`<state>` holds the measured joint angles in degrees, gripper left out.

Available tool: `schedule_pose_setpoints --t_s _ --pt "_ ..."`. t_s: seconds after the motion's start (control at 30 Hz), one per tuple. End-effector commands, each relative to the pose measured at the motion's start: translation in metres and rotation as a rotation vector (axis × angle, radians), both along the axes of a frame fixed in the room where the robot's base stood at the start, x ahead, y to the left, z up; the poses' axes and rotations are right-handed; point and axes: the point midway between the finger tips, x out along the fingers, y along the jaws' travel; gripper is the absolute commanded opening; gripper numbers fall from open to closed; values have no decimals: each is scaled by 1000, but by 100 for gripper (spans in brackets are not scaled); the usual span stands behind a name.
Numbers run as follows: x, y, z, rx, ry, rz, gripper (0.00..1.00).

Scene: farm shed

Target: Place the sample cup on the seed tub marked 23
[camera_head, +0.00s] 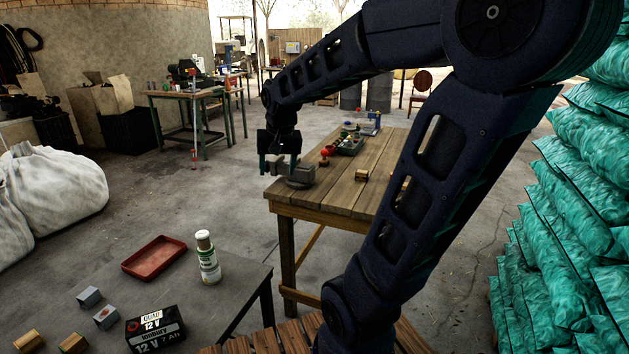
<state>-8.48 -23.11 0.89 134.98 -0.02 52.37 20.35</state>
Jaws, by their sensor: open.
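My gripper (279,165) hangs pointing down at the near left corner of the wooden table (335,195). Its fingers are apart, and I see nothing held between them. A grey metal object like a small vise (301,173) is just beside and behind the fingers; I cannot tell whether they touch. I cannot make out a sample cup or a tub with the number 23. Small items stand farther back on the table, too small to identify, and my arm hides part of its right side.
A red object (325,157) and a brass-coloured piece (362,175) are on the wooden table. The grey table (215,300) in front holds a red tray (155,257), a white bottle (208,260), a battery (156,329) and small blocks. Teal sacks (560,240) are stacked at right.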

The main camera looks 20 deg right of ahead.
Motion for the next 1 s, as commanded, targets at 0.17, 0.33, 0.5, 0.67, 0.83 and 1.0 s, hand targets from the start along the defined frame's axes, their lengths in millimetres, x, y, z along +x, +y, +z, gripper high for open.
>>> schedule_pose_setpoints --t_s 0.17,0.33,0.5,0.67,0.83,1.0 --pt "-45 -27 8 -29 -53 58 63" --pt "-84 -46 7 -62 -95 115 63" --pt "-110 -56 4 -90 -122 155 63" --pt "-120 -59 1 -101 -131 172 63" --pt "-120 -60 1 -103 -131 176 63" --pt "-120 -59 1 -102 -131 175 63"
